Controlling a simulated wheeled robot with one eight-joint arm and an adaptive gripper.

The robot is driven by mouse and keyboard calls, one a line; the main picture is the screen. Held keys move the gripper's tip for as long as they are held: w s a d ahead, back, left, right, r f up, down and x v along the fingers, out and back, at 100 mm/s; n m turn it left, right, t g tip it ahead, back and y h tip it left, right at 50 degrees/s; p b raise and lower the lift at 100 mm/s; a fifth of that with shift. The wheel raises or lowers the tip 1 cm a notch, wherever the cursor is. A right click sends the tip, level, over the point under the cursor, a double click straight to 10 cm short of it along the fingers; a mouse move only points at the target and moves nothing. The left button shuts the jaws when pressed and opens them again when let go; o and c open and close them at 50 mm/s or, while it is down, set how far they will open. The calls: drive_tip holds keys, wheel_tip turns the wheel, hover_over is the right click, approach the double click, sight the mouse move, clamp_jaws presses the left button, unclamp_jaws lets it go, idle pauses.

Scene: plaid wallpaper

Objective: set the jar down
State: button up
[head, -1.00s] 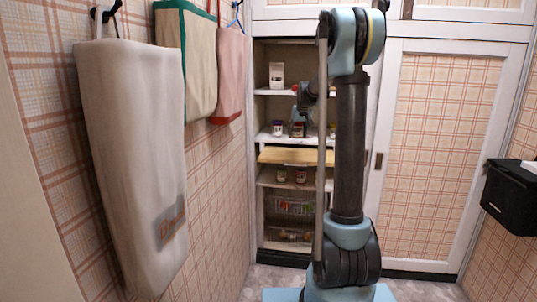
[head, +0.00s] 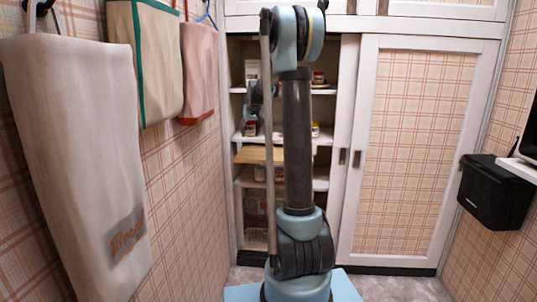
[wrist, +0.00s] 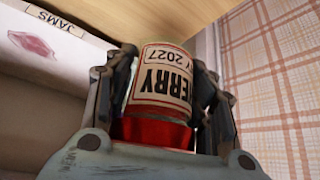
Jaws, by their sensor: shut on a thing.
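The jar (wrist: 158,85) shows in the wrist view with its red lid towards the bottom of the picture. Its pale label reads "ERRY 2027" upside down. My gripper (wrist: 165,72) is shut on it, one dark finger on each side. The jar's far end meets the wooden surface (wrist: 165,15) in the picture; I cannot tell whether they touch. In the head view my gripper (head: 251,112) is small and partly hidden by my arm, in front of the open cupboard shelves. I cannot clearly pick out the held jar there.
A "JAMS" label (wrist: 55,20) marks a pale shelf edge at left. A wooden board (head: 250,155) juts from the cupboard (head: 235,210), below a shelf holding jars. A plaid sliding door (head: 415,150) closes its right side. Towels (head: 85,170) hang left; a black box (head: 495,190) is right.

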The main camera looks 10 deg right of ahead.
drive_tip(key=shift+f, duration=4.6)
drive_tip(key=o, duration=1.3)
drive_tip(key=shift+s, duration=0.1)
drive_tip(key=a+v, duration=0.1)
drive_tip(key=v, duration=1.1)
drive_tip(key=s+f+g, duration=0.1)
drive_tip(key=s+f, duration=0.1)
drive_tip(key=s, duration=1.1)
drive_tip(key=s+f+g, duration=0.1)
drive_tip(key=s+f, duration=0.1)
drive_tip(key=s, duration=1.1)
drive_tip(key=s+f, duration=0.4)
drive_tip(key=s, duration=0.4)
drive_tip(key=s+d+f+m+g, duration=0.1)
drive_tip(key=s+f, duration=0.4)
drive_tip(key=s, duration=0.2)
drive_tip(key=s+d+f+g+h, duration=0.1)
drive_tip(key=s+f, duration=0.3)
drive_tip(key=s, duration=0.4)
drive_tip(key=shift+s+f, duration=0.25)
drive_tip(key=shift+s, duration=0.1)
